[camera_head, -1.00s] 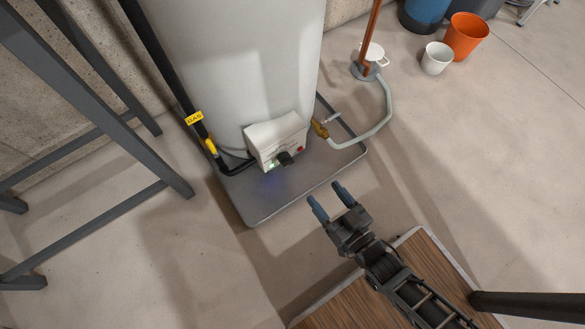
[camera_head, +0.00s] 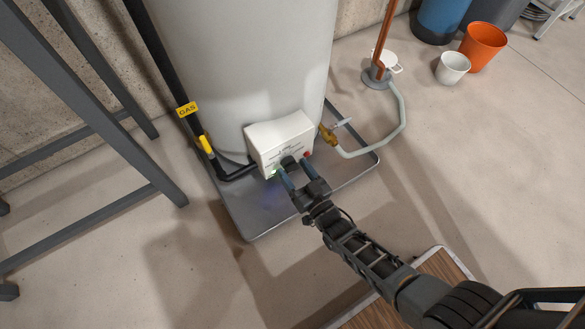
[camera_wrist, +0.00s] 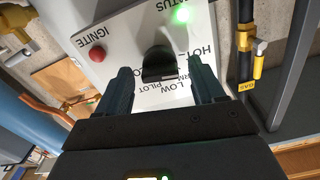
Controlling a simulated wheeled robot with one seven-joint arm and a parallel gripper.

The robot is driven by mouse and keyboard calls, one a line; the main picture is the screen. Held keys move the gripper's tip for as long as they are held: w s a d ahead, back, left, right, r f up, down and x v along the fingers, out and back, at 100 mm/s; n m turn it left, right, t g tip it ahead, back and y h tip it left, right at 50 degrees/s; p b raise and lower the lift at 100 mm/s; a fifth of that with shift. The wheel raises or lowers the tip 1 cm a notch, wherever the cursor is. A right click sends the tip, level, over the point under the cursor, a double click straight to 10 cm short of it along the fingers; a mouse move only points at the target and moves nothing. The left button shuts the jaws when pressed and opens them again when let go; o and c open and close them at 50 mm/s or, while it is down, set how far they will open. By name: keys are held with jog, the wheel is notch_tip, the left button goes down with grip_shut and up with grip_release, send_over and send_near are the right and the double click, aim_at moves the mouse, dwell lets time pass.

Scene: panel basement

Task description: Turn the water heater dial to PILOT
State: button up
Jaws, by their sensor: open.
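The white control box (camera_head: 280,139) sits low on the front of the grey water heater tank (camera_head: 240,60). Its black dial (camera_wrist: 158,66) shows in the wrist view, with the words HOT, WARM, LOW and PILOT printed beside it. In the head view the dial (camera_head: 289,162) is partly hidden by my fingers. A red IGNITE button (camera_wrist: 97,54) and a lit green STATUS light (camera_wrist: 182,15) are on the same panel. My gripper (camera_wrist: 160,82) is open, with its blue fingers on either side of the dial in the picture. I cannot tell whether they touch it.
A gas pipe with a yellow GAS tag (camera_head: 187,109) and yellow valve runs left of the box. A brass drain valve (camera_head: 328,134) with a hose (camera_head: 402,115) is at right. The heater stands on a grey tray (camera_head: 250,232). A grey metal frame (camera_head: 110,130) stands at left.

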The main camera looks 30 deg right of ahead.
jog(key=shift+w, duration=0.8)
jog(key=shift+c, duration=0.4)
jog(key=c, duration=0.9)
jog(key=shift+c, duration=0.2)
